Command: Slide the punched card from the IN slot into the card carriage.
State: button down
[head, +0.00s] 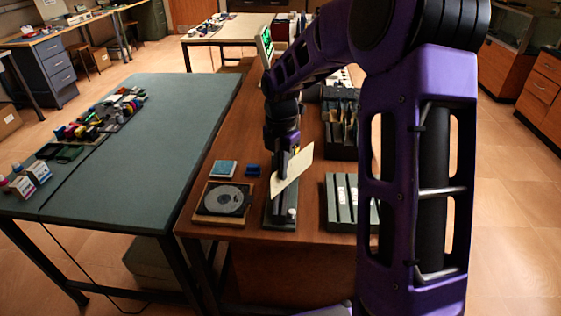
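A cream punched card (293,171) shows tilted at the end of my arm, its upper right corner high and its lower left corner low. My gripper (284,168) is at the card and appears shut on it; the fingertips are partly covered by the card. Below is a narrow dark device with a pale knob, probably the card carriage (280,214), on the brown table. The card's lower end overlaps this device in the picture; I cannot tell whether they touch. The IN slot cannot be made out.
A green-topped table (165,150) adjoins on the left.

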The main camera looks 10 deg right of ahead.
aim_at(281, 182)
jog(key=f+n+b, duration=0.1)
jog(key=n, duration=0.1)
jog(key=w+f+n+b, duration=0.1)
jog(key=f+n, duration=0.1)
jog(key=f+n+b, duration=0.1)
jog(key=n, duration=0.1)
jog(key=shift+w+d+f+n, duration=0.1)
jog(key=shift+w+f+n, duration=0.15)
jog(key=shift+n, duration=0.15)
dwell(0.4)
jog(key=shift+r+p, duration=0.1)
jog(key=shift+p, duration=0.25)
dwell(0.3)
jog(key=shift+f+p, duration=0.3)
jog(key=shift+f, duration=0.25)
dwell(1.0)
jog(key=shift+f, duration=0.15)
dwell(0.4)
jog(key=shift+f+b, duration=0.8)
jog(key=shift+f, duration=1.05)
